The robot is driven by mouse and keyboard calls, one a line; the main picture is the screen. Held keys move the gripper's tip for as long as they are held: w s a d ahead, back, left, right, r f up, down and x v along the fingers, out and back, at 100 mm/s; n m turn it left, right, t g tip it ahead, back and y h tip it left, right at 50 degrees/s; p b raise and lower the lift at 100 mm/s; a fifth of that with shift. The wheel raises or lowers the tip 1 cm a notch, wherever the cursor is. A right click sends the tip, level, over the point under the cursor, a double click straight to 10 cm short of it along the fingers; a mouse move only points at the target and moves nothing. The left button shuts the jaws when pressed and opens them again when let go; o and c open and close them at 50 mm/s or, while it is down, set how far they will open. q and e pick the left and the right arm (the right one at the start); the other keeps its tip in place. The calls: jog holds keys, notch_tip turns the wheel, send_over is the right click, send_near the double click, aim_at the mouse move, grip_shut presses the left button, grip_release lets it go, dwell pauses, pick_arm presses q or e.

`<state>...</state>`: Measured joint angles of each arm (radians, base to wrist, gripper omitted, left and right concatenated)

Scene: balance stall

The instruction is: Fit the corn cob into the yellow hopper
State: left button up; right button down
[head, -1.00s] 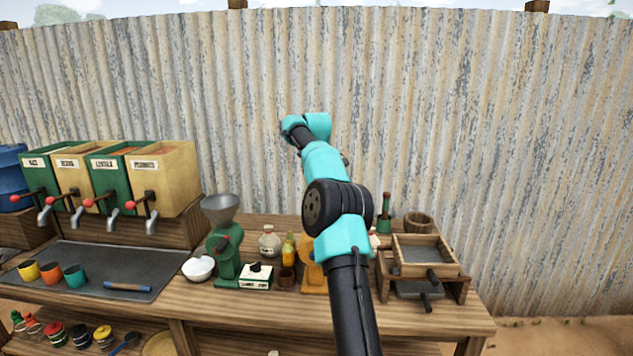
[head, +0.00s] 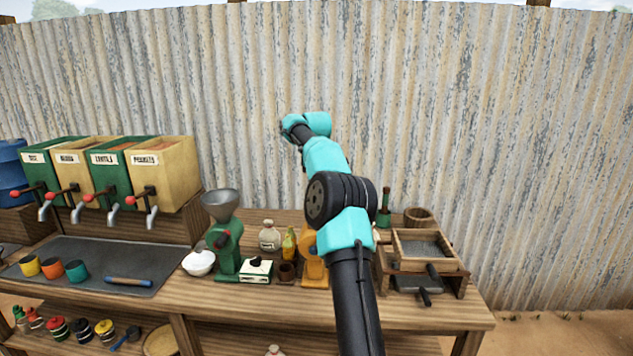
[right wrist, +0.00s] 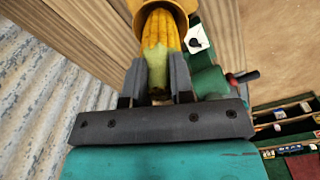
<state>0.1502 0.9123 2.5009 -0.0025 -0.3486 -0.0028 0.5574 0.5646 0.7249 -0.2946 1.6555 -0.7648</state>
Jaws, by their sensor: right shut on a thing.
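The corn cob (right wrist: 157,32) is yellow with a pale green husk end. In the right wrist view my right gripper (right wrist: 157,78) is shut on it near that green end. The cob's far end points at the yellow hopper (right wrist: 184,10) and overlaps its mouth; how deep it reaches inside, I cannot tell. In the head view an orange-yellow mill (head: 313,272) stands on the counter, its upper part hidden behind my right arm. The right gripper and cob do not show there. My left gripper is in neither view.
A green mill (head: 227,250) with a grey funnel, a white scale (head: 256,270) and bottles stand left of the yellow mill. A wooden sieve frame (head: 425,250) is at its right. Labelled dispensers (head: 165,175) stand at the left. A corrugated wall (head: 480,130) is behind.

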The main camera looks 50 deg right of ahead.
jog(key=shift+f, duration=2.95)
dwell(0.5)
jog(key=c, duration=0.9)
grip_release()
jog(key=shift+o, duration=0.5)
jog(key=o, duration=0.4)
jog(key=shift+c, duration=0.2)
jog(key=shift+r, duration=3.5)
jog(key=shift+w+a, duration=0.1)
